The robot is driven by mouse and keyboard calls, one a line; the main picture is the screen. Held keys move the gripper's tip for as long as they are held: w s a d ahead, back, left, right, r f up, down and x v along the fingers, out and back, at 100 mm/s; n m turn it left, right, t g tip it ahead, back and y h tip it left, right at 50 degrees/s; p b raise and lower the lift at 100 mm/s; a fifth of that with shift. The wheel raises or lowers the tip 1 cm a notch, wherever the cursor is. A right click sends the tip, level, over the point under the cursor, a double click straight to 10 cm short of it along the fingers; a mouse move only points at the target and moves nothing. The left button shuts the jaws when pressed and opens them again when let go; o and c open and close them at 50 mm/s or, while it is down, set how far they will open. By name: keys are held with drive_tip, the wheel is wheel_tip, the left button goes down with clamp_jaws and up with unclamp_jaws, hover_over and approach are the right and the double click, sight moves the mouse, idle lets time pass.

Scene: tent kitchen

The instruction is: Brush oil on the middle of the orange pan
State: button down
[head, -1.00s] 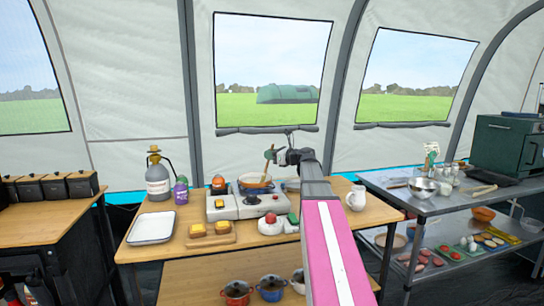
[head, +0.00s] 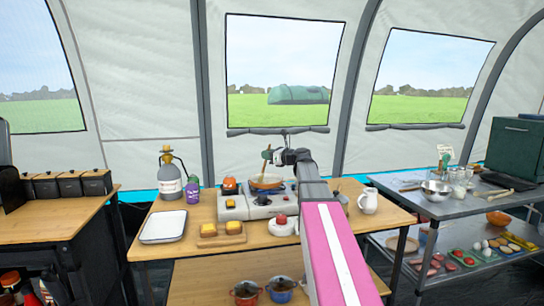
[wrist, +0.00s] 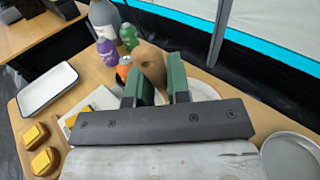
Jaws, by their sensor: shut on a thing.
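The orange pan (head: 270,184) sits on the grey-white stove on the wooden table in the head view. My gripper (head: 267,154) is above the pan, its green fingers (wrist: 161,85) also in the wrist view. It is shut on a brown wooden-looking handle (wrist: 150,62), which I take to be the brush. In the head view the brush (head: 262,172) slants down from the fingers to the pan. Its tip is too small to tell whether it touches the pan's middle. My gripper hides most of the pan in the wrist view. I cannot make out any oil in the pan.
A white tray (head: 163,227) and a board with yellow-topped pieces (head: 221,236) lie in front. A white jug (head: 368,201) stands at the right.

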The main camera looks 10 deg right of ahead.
drive_tip(key=shift+w+a, duration=0.35)
drive_tip(key=shift+a, duration=0.25)
drive_tip(key=shift+w+d+r, duration=0.1)
drive_tip(key=shift+w+d, duration=0.2)
drive_tip(key=shift+w, duration=0.25)
drive_tip(key=shift+s+d, duration=1.9)
drive_tip(key=shift+d, duration=1.9)
drive_tip(key=s+a+x, duration=0.1)
drive_tip(key=x, duration=0.7)
drive_tip(key=shift+a, duration=0.3)
drive_tip(key=shift+w+r, duration=0.1)
drive_tip(key=shift+r, duration=0.05)
drive_tip(key=shift+r, duration=2.95)
